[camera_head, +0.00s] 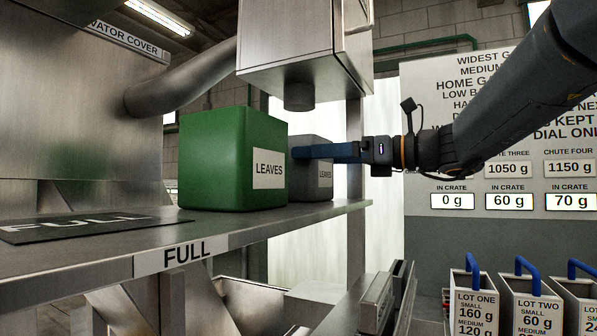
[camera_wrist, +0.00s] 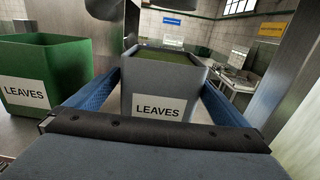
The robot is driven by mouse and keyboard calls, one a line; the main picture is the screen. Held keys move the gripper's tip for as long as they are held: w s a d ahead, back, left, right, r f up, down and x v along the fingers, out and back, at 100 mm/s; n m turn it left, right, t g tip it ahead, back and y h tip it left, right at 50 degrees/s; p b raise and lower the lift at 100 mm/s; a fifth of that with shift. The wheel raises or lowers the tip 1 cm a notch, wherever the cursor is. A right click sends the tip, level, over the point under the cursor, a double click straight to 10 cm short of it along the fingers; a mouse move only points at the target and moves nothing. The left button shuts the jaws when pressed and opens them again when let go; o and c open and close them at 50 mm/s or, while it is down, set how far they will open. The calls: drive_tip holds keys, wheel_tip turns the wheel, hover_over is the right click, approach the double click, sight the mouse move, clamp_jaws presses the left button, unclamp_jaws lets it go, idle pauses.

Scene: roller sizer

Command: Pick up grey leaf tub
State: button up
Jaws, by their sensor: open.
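The grey leaf tub (camera_head: 312,178) stands on the metal shelf, partly hidden behind the green tub in the head view. In the wrist view the grey tub (camera_wrist: 157,85) is straight ahead, with a white LEAVES label on its front and green matter inside. My gripper (camera_head: 305,152) reaches in from the right at the tub's upper part. In the wrist view its blue fingers (camera_wrist: 160,78) are spread, one on each side of the tub. I cannot tell whether they touch its walls.
A green LEAVES tub (camera_head: 228,160) stands close to the left of the grey one. A metal box with a spout (camera_head: 299,97) hangs above. The shelf edge (camera_head: 225,242) is marked FULL, and a dark FULL plate (camera_head: 80,226) lies at left. Crates with blue handles (camera_head: 527,305) stand lower right.

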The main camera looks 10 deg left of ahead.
drive_tip(key=shift+p+x, duration=1.35)
drive_tip(key=shift+x, duration=1.4)
drive_tip(key=shift+w+f, duration=0.1)
drive_tip(key=shift+w, duration=0.05)
drive_tip(key=c, duration=0.8)
drive_tip(key=shift+c, duration=0.2)
